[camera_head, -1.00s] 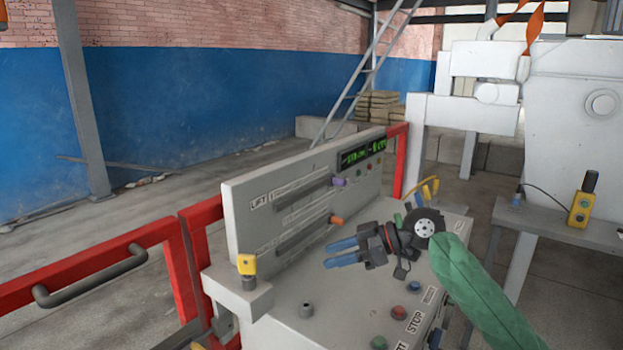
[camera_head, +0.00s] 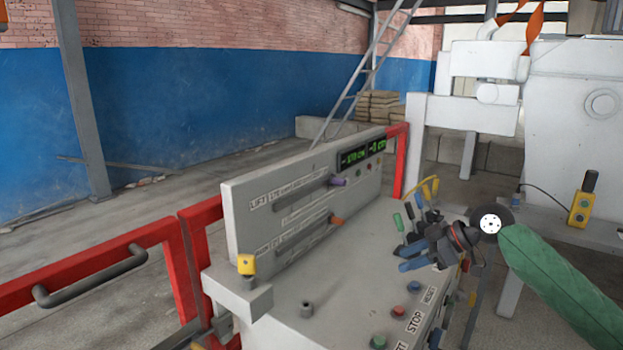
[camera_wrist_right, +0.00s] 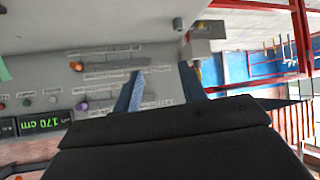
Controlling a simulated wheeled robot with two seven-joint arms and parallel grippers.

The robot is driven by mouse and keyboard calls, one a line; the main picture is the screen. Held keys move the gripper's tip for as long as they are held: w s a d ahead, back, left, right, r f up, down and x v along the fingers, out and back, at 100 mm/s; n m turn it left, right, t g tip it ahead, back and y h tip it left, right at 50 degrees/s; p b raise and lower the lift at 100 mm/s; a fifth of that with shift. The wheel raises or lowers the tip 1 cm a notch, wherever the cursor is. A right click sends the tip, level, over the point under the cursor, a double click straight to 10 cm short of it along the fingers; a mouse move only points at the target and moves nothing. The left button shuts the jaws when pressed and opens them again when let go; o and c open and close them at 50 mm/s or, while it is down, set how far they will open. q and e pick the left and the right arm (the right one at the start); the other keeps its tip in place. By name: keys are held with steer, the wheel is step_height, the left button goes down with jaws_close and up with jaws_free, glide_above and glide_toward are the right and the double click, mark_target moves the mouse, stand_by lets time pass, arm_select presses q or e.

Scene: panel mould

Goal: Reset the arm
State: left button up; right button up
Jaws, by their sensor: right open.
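My right gripper (camera_head: 408,258) is above the right part of the grey control console (camera_head: 290,275), its blue fingers pointing left. The fingers are apart and nothing is between them. In the right wrist view the two blue fingers (camera_wrist_right: 158,88) are spread, with the console's slider panel beyond them. My right arm in a green sleeve comes in from the lower right. Levers with coloured handles (camera_head: 410,215) stand just behind the gripper; whether it touches them I cannot tell. My left gripper is not in view.
The upright panel has a purple knob (camera_head: 338,181), an orange knob (camera_head: 336,220) and a green display (camera_head: 362,155). Red railings (camera_head: 110,262) stand left of the console. A yellow pendant (camera_head: 582,205) is at the right.

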steer(key=s+d+f+m+h, duration=0.25)
steer(key=d+f, duration=0.45)
steer(key=f, duration=0.4)
steer(key=s+d+f+m+h, duration=0.25)
steer(key=d+f, duration=0.55)
steer(key=f, duration=0.4)
steer(key=s+d+f+m+h, duration=0.15)
steer(key=d+f+h, duration=0.25)
steer(key=d+f, duration=0.5)
steer(key=s+d+f+h, duration=0.4)
steer(key=s+d+f, duration=0.6)
steer(key=s, duration=0.4)
steer(key=s+d+f+h, duration=0.4)
steer(key=s+d+f, duration=0.5)
steer(key=s+f, duration=0.45)
steer(key=s+a+f+m+g+y, duration=0.15)
steer(key=a+f, duration=0.25)
steer(key=a, duration=0.4)
steer(key=s+a+f+m+y, duration=0.1)
steer(key=s+a+f, duration=0.2)
steer(key=a, duration=0.6)
steer(key=s+a+f+m+g+y, duration=0.1)
steer(key=s+a+f+y, duration=0.2)
steer(key=a, duration=0.5)
steer(key=a+f+m+y, duration=0.2)
steer(key=a, duration=2.2)
steer(key=shift+s+f+m, duration=0.25)
steer(key=shift+f+m, duration=0.1)
steer(key=shift+m, duration=0.05)
steer(key=shift+a, duration=0.15)
